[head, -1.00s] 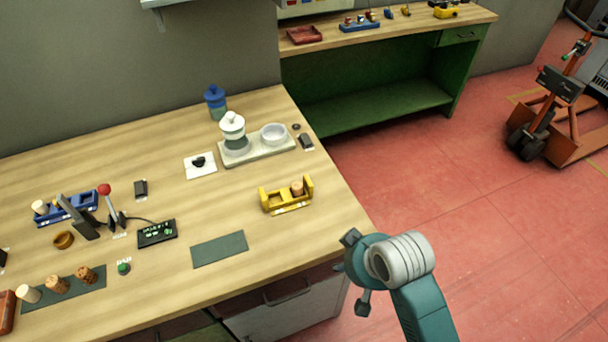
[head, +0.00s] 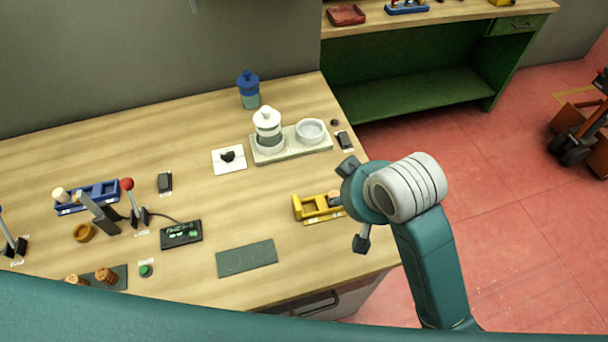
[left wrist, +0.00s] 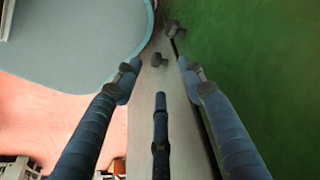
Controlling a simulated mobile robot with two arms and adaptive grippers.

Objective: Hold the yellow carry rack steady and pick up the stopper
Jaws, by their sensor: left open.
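The yellow carry rack (head: 308,209) stands near the right edge of the wooden bench in the head view. A brown cork stopper (head: 334,197) shows at its right end, partly hidden by my right arm's wrist. My right gripper (head: 354,203) is beside and above the rack's right end, with two dark finger parts showing. Its fingertips and whether it touches the rack are not clear. My left gripper (left wrist: 160,78) shows only in the left wrist view, its dark fingers spread and empty. No rack or stopper is in that view.
A grey-green mat (head: 246,258) lies in front of the rack. A pale tray (head: 290,149) with a white-lidded jar and bowl stands behind it. A black display box (head: 181,234) and a blue rack (head: 88,197) are to the left. Bare bench surrounds the rack's left side.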

